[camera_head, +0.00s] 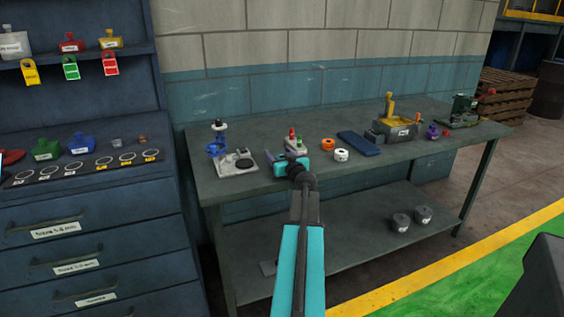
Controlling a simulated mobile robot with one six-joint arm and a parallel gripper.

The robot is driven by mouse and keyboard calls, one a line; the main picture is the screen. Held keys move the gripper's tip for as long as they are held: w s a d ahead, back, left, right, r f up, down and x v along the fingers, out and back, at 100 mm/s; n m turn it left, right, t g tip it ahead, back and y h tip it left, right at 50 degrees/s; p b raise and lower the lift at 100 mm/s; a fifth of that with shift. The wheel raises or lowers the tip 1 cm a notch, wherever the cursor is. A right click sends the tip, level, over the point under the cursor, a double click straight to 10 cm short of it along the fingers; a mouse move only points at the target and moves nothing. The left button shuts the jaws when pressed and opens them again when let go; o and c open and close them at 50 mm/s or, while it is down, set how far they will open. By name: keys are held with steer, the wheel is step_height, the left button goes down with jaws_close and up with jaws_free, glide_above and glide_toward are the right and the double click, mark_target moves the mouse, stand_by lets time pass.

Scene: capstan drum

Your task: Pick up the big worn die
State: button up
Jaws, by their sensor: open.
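My gripper (269,161) is over the front left part of the workbench (235,188), its fingers pointing left and open. No object shows between the fingers, though they are small in this view. I cannot tell which thing is the big worn die. An orange ring-shaped piece (327,144) and a white ring-shaped piece (341,155) lie on the bench just right of my gripper. A grey device with a round dark disc (236,162) stands left of my fingers.
A small block with red and green buttons (294,143) stands close behind my gripper. A blue pad (359,143), a yellow-handled machine (394,122) and a green vise-like tool (463,110) are farther right. Grey cylinders (401,222) stand on the lower shelf. A drawer cabinet (90,220) borders the left.

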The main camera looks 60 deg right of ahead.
jaws_close()
stand_by(0.4)
steer(key=shift+r, duration=0.2)
steer(key=shift+r, duration=1.2)
steer(key=b+v, duration=0.1)
steer(key=v, duration=0.3)
steer(key=w+a+b+v, duration=0.1)
steer(key=v, duration=0.2)
steer(key=a+b+v, duration=0.1)
steer(key=v, duration=0.3)
steer(key=shift+a+r, duration=0.15)
steer(key=shift+r, duration=0.25)
steer(key=shift+b+v, duration=0.75)
steer(key=shift+v, duration=0.1)
steer(key=shift+w+r+b, duration=0.1)
steer(key=shift+b, duration=0.6)
steer(key=shift+b, duration=0.35)
